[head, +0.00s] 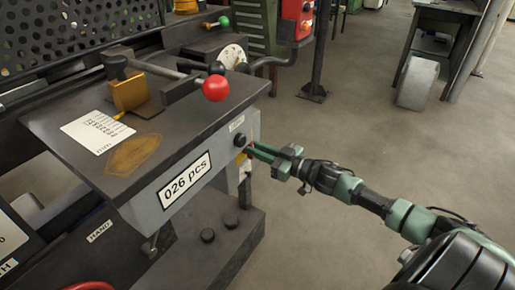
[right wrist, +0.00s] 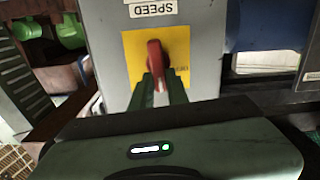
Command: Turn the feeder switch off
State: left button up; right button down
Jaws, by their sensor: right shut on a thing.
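A red rotary switch (right wrist: 154,54) sits on a yellow plate (right wrist: 133,47) on a grey box face in the right wrist view. Its handle stands about upright in that picture, partly hidden by my fingers. My right gripper (right wrist: 158,85) is shut on the handle's lower part. In the head view my right gripper (head: 254,150) reaches from the right to the side of the grey box (head: 217,172), and the switch is mostly hidden there. My left gripper is not in view.
A white label reading SPEED (right wrist: 153,8) is upside down beside the yellow plate. In the head view a black knob (head: 240,140), a red ball handle (head: 215,88) and a "026 pcs" display (head: 186,180) are close by. Open floor (head: 330,140) lies to the right.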

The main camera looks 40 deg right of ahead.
pick_arm(q)
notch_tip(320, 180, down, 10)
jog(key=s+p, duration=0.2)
jog(key=p, duration=0.1)
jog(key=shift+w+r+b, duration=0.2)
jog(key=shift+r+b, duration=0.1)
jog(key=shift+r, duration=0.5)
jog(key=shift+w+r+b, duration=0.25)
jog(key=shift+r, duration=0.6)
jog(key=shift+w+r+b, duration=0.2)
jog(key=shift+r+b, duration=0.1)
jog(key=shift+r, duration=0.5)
pick_arm(e)
jog(key=shift+s+a+f+n, duration=0.1)
jog(key=shift+a+f+n, duration=0.2)
jog(key=shift+n, duration=2.55)
jog(key=shift+s+a+f+n, duration=0.2)
jog(key=shift+f+n, duration=0.1)
jog(key=shift+n, duration=2.6)
jog(key=shift+s+a+f+n, duration=0.1)
jog(key=shift+a+f+n, duration=0.2)
jog(key=shift+n, duration=2.55)
jog(key=c, duration=1.4)
grip_release()
jog(key=shift+w, duration=0.1)
jog(key=shift+d, duration=0.1)
